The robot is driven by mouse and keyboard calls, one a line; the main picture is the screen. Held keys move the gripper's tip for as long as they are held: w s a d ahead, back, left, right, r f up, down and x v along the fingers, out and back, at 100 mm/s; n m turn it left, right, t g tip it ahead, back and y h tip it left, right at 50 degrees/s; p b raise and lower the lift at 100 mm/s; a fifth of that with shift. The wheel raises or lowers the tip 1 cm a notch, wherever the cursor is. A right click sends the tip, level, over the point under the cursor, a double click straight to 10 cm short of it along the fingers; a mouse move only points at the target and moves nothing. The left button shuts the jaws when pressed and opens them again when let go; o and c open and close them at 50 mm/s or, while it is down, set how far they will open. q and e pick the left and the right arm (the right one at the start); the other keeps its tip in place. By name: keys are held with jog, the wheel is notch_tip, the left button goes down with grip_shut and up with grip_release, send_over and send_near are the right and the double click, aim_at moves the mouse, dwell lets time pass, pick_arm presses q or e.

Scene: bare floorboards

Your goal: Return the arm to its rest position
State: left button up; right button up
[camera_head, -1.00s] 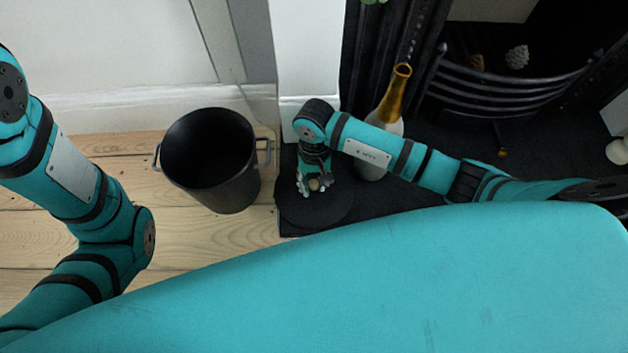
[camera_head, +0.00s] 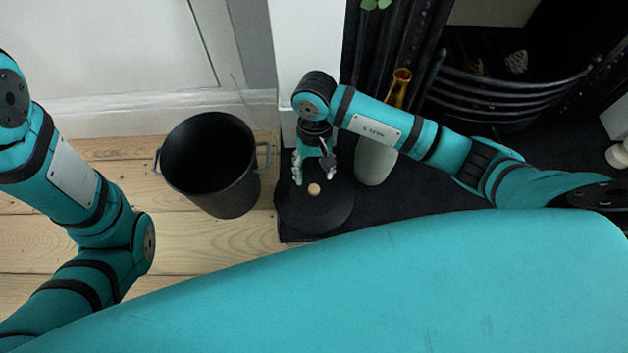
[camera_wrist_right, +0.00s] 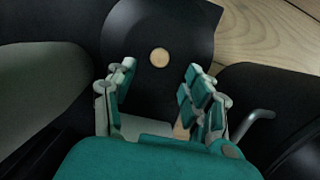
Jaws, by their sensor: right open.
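My right gripper (camera_head: 313,178) is open and empty in the head view, pointing down over the dark hearth. A flat black disc (camera_head: 325,212), like a lid, lies below it with a small round tan knob (camera_head: 314,189) at its middle. In the right wrist view, my open fingers (camera_wrist_right: 161,72) stand apart on either side, and the tan knob (camera_wrist_right: 159,57) shows beyond them on the black disc (camera_wrist_right: 185,22). Nothing is between the fingers. My left arm shows at the left of the head view, but its gripper is out of sight.
A black pot (camera_head: 212,165) with side handles stands on the floorboards (camera_head: 110,160) left of the disc. A black fireplace grate (camera_head: 510,95) is at the back right.

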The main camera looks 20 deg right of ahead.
jog(key=shift+w+d+r, duration=0.1)
jog(key=shift+w+r, duration=0.1)
jog(key=shift+r, duration=1)
jog(key=shift+w+d+r, duration=0.1)
jog(key=shift+w+r, duration=0.05)
jog(key=shift+r, duration=1)
